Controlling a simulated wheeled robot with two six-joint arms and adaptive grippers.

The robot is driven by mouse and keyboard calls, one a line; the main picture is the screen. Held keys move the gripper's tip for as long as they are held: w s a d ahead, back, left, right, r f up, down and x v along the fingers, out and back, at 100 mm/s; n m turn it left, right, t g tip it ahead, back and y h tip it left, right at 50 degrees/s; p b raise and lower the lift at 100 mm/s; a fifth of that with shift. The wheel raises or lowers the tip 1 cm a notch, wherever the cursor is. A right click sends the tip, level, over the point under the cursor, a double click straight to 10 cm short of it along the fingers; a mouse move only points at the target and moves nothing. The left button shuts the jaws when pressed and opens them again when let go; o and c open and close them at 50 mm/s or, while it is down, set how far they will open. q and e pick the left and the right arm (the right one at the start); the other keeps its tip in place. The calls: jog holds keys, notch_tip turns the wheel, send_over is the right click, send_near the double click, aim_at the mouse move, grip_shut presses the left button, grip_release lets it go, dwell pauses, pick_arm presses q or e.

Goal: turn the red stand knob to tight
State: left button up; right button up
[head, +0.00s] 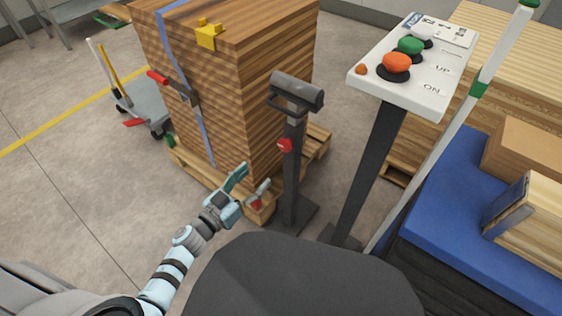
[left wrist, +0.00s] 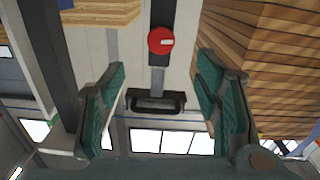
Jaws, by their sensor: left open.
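The red stand knob (head: 285,145) is on the front of a dark upright stand (head: 292,175) with a roller-like head (head: 298,90). In the left wrist view the round red knob (left wrist: 161,40) carries a small white mark and sits near the top middle, beyond the gap between my fingertips. My left gripper (head: 250,182) is open and empty, below and left of the knob in the head view and apart from it. In the left wrist view its teal fingers (left wrist: 162,66) are spread to either side. My right gripper is not in view.
A strapped wooden stack (head: 225,110) on a pallet stands close behind and left of the stand. A white control panel (head: 415,90) with orange and green buttons stands on a dark post to the right. A blue-topped cart (head: 450,210) holds boxes at the right.

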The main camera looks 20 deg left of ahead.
aim_at(283, 147)
pick_arm(q)
jog(key=b+x, duration=0.3)
jog(key=x, duration=0.9)
jog(key=shift+w+b, duration=0.3)
jog(key=shift+b, duration=0.05)
jog(key=shift+w+d+r, duration=0.2)
jog(key=shift+w, duration=0.25)
jog(key=c, duration=1.1)
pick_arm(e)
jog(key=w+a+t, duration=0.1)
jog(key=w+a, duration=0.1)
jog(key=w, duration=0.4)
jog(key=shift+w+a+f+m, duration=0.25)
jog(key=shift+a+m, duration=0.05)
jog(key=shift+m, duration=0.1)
